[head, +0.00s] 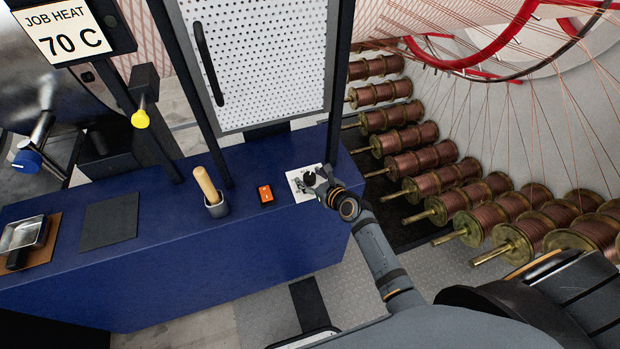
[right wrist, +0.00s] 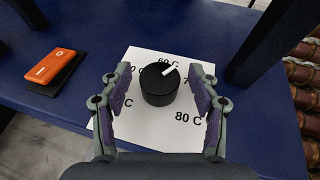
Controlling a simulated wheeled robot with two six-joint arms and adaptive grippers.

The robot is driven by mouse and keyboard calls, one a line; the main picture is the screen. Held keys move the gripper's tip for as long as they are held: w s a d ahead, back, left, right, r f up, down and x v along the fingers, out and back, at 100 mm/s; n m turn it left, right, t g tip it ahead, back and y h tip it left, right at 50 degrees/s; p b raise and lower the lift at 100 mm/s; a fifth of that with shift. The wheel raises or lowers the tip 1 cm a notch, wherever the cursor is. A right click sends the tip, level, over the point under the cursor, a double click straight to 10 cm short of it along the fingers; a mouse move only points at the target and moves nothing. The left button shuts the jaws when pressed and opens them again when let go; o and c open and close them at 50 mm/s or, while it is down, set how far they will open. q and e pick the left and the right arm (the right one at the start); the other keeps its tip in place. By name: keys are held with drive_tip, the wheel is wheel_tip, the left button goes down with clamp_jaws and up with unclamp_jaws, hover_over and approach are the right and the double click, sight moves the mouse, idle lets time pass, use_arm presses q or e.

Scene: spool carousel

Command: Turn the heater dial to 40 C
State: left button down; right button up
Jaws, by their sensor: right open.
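The heater dial (right wrist: 160,85) is a black round knob with a white pointer mark, on a white card (right wrist: 140,60) with temperature labels. The mark points up and right, between 60 C at the top and a partly hidden label beginning with 7 at the right. 80 C shows at lower right; the left labels are partly covered by a finger. My right gripper (right wrist: 160,74) is open, one finger on each side of the dial, with visible gaps. In the head view the dial (head: 309,179) sits by my right gripper (head: 317,184) on the blue bench. My left gripper is out of view.
An orange switch (right wrist: 55,67) lies left of the card. A wooden-handled tool in a cup (head: 207,188) stands farther left on the blue bench (head: 160,245). A sign (head: 68,33) reads JOB HEAT 70 C. A dark post stands behind the card; copper spools (head: 425,162) are at right.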

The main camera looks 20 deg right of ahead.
drive_tip(key=shift+w, duration=0.2)
drive_tip(key=shift+c, duration=0.6)
drive_tip(key=c, duration=1.1)
drive_tip(key=shift+f+n+g+y+b, duration=0.3)
drive_tip(key=shift+n+y+b, duration=0.4)
drive_tip(key=shift+b, duration=0.3)
drive_tip(key=shift+d+n+g+y+b, duration=0.1)
drive_tip(key=shift+n+g+y+b, duration=0.6)
drive_tip(key=shift+n+y+b, duration=0.5)
drive_tip(key=n+g+y+b, duration=0.3)
drive_tip(key=n+g+y, duration=0.1)
drive_tip(key=n, duration=0.1)
drive_tip(key=shift+w+r+g+b, duration=0.15)
drive_tip(key=shift+g+b, duration=0.15)
drive_tip(key=shift+b, duration=0.1)
drive_tip(key=shift+n+g+y+b, duration=0.8)
drive_tip(key=shift+n+g+b, duration=1.15)
drive_tip(key=shift+n+g, duration=0.6)
